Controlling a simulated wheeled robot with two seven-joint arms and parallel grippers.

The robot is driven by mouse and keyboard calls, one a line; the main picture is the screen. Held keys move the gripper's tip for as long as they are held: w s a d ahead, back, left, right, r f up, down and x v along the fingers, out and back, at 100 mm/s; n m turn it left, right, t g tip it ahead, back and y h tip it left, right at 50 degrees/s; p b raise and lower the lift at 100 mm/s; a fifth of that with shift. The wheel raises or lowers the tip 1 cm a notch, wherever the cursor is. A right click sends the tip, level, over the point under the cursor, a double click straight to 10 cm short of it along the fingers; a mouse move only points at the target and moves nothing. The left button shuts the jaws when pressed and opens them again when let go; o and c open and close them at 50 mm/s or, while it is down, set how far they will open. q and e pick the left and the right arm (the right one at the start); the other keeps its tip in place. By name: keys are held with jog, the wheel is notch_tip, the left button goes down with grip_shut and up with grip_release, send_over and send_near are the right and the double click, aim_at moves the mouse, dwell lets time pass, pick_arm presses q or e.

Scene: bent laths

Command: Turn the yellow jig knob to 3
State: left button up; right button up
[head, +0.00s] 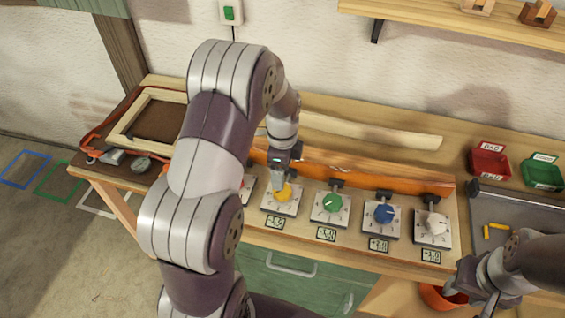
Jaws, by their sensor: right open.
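The yellow jig knob (284,195) sits on a white dial plate in a row of knobs on the wooden bench. A small display (275,222) stands in front of it; its figures are too small to read surely. My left gripper (281,180) points down at the yellow knob from above, at or very near its top. Its fingers are partly hidden, so I cannot tell whether they hold the knob. My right gripper (466,287) is open and empty at the lower right, away from the knobs.
Green (331,203), blue (384,213) and white (436,224) knobs stand to the right; a red knob is mostly hidden behind my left arm. An orange bowl (440,298) is beside my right gripper. Red (489,163) and green (543,172) bins stand at the right.

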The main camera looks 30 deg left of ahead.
pick_arm(q)
notch_tip(320, 180, up, 4)
jog(key=shift+r, duration=0.25)
jog(key=s+d+n+t, duration=0.1)
jog(key=s+d+n, duration=0.7)
jog(key=s+n, duration=0.5)
jog(key=shift+s+r+n, duration=0.3)
jog(key=shift+r+n, duration=0.05)
jog(key=shift+n, duration=0.75)
jog(key=shift+s+d, duration=0.1)
jog(key=shift+s, duration=0.1)
jog(key=shift+w, duration=0.1)
